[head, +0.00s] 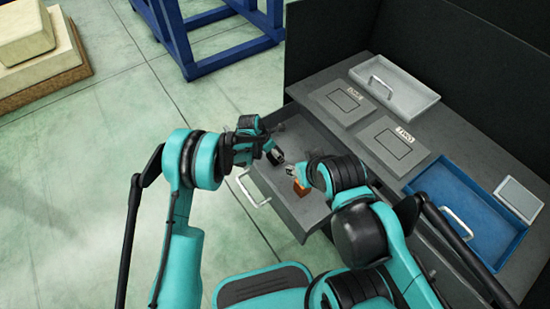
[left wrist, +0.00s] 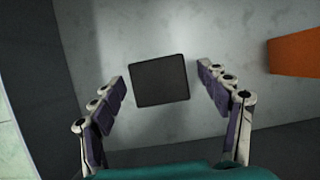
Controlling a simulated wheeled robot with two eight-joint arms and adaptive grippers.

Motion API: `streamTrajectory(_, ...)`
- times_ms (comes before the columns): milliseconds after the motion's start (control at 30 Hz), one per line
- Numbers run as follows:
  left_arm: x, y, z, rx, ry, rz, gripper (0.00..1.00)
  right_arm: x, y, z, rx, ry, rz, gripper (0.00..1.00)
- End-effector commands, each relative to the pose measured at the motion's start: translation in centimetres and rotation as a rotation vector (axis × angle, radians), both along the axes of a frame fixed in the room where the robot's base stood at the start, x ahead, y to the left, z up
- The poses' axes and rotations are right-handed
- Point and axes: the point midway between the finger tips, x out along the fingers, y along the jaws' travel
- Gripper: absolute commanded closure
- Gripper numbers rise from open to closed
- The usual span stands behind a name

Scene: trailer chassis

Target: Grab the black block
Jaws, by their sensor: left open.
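The black block (left wrist: 159,80) lies on the grey drawer floor in the left wrist view, slightly turned. My left gripper (left wrist: 162,80) is open, with one finger on each side of the block and visible gaps between block and fingers. In the head view my left gripper (head: 275,156) is over the open drawer (head: 300,210), and I cannot tell the block apart from the dark gripper there. My right gripper (head: 291,171) is also over the drawer, close to an orange block (head: 301,188). Its fingers are too small to read.
The orange block also shows in the left wrist view (left wrist: 296,53), right of the black block. The cabinet top holds two grey labelled plates (head: 347,102), a light tray (head: 395,85), a blue tray (head: 465,205) and a small pale box (head: 519,198). A blue frame (head: 215,35) stands behind.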

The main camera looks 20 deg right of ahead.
Motion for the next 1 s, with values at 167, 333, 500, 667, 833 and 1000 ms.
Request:
streamTrajectory(167, 0.1, -0.3, -0.8, 0.0, 0.0, 0.0, 0.24, 0.0, 0.0, -0.3, 0.0, 0.0, 0.0, 0.6)
streamTrajectory(333, 0.1, -0.3, -0.7, 0.0, 0.0, 0.0, 0.4, 0.0, 0.0, -0.3, 0.0, 0.0, 0.0, 0.6)
streamTrajectory(500, 0.1, -0.3, -0.7, 0.0, 0.0, 0.0, 0.84, 0.0, 0.0, -0.3, 0.0, 0.0, 0.0, 0.6)
streamTrajectory(667, 0.1, -0.3, -0.7, 0.0, 0.0, 0.0, 0.84, 0.0, 0.0, -0.3, 0.0, 0.0, 0.0, 0.6)
streamTrajectory(833, 0.1, -0.3, -0.4, 0.0, 0.0, 0.0, 0.84, 0.0, 0.0, -0.2, 0.0, 0.0, 0.0, 0.6)
streamTrajectory(1000, 0.1, -0.3, 1.1, 0.0, 0.0, 0.0, 0.84, 0.0, 0.0, 0.7, 0.0, 0.0, 0.0, 0.6)
